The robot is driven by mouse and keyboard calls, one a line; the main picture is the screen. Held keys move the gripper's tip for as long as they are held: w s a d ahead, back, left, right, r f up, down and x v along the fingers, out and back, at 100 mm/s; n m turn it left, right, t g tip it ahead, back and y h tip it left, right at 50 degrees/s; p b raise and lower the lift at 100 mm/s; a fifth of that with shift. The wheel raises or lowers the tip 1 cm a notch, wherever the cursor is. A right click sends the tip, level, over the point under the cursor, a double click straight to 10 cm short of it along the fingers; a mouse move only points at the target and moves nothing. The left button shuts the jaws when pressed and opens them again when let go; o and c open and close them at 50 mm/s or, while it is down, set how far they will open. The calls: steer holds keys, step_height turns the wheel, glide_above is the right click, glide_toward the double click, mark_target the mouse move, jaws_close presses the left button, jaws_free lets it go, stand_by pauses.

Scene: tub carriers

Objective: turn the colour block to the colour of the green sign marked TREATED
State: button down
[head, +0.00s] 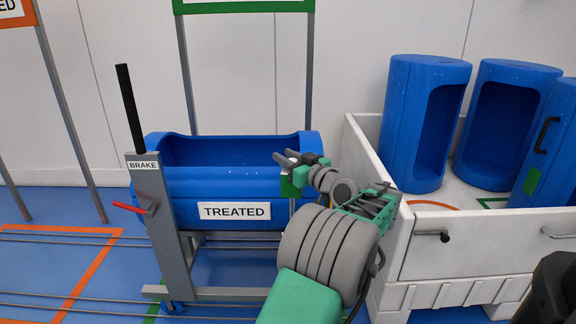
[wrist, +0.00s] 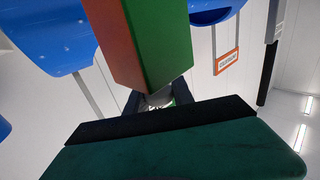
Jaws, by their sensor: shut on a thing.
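The colour block (wrist: 155,40) shows an orange-red face and a green face in the wrist view. In the head view its green face (head: 288,187) shows at the right end of the blue tub (head: 180,180), partly hidden by my gripper. My gripper (head: 285,158) is at the block; in the wrist view its two dark fingers (wrist: 158,97) are closed around a small grey part at the block's end. A green-framed sign (head: 243,6) stands behind the tub, its face cut off by the picture's top. A white plate marked TREATED (head: 234,211) is on the tub.
A grey post marked BRAKE (head: 155,210) with a red lever stands left of the tub. A white crate (head: 450,240) holding several blue tubs is at the right, close to my arm. An orange-framed sign (head: 15,12) stands at far left. Rails run along the blue floor.

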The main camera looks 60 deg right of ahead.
steer(key=shift+a+n+t+y, duration=0.15)
steer(key=shift+n+t+y, duration=0.45)
steer(key=shift+y, duration=0.5)
steer(key=c, duration=1.1)
jaws_free()
steer(key=shift+c, duration=0.2)
